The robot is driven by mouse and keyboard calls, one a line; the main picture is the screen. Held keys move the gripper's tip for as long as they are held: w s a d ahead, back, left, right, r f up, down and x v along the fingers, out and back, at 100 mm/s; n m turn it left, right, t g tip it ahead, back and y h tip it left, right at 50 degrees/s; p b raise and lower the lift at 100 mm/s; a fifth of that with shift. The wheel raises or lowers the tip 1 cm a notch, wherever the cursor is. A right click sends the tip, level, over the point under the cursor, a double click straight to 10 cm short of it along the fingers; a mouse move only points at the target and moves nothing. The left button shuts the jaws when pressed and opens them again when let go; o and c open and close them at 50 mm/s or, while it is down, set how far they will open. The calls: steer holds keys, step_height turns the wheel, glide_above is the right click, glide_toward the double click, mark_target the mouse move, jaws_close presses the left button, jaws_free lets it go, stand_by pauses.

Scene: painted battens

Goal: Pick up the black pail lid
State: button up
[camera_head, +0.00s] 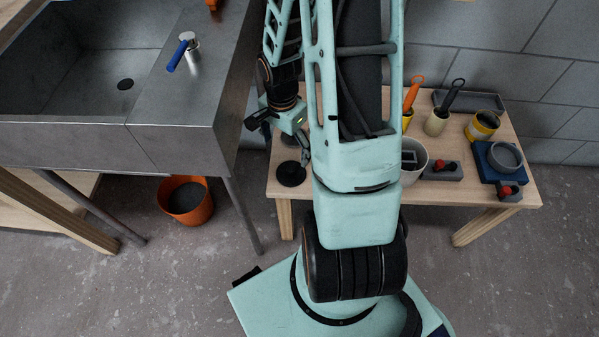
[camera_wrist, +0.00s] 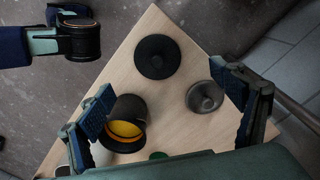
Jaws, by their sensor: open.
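The black pail lid (camera_wrist: 157,57) is a flat dark disc with a small raised centre. It lies on the wooden table near a corner; in the head view the lid (camera_head: 291,174) is at the table's front left. My gripper (camera_wrist: 162,80) is open and empty, its blue-padded fingers wide apart. In the wrist view the lid shows beyond and between the fingertips, with nothing touching it. In the head view my gripper (camera_head: 279,146) hangs above the table's left end, a little behind the lid.
A grey knobbed lid (camera_wrist: 204,97) lies close to the black lid, near the right finger. A metal sink (camera_head: 170,115) stands left.

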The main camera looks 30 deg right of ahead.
steer(key=b, duration=0.2)
glide_above(290, 171)
steer(key=f, duration=0.5)
steer(key=shift+w+a+f, duration=0.25)
steer(key=shift+w+a, duration=0.1)
steer(key=f, duration=0.1)
steer(key=f+b, duration=0.1)
steer(key=f, duration=0.2)
steer(key=shift+s+d+f, duration=0.1)
steer(key=shift+s+d, duration=0.1)
steer(key=shift+d, duration=0.2)
steer(key=shift+f+b, duration=0.3)
steer(key=shift+f, duration=0.3)
steer(key=shift+c, duration=0.4)
steer(key=c, duration=1.5)
steer(key=shift+a, duration=0.1)
jaws_close()
steer(key=shift+s, duration=0.1)
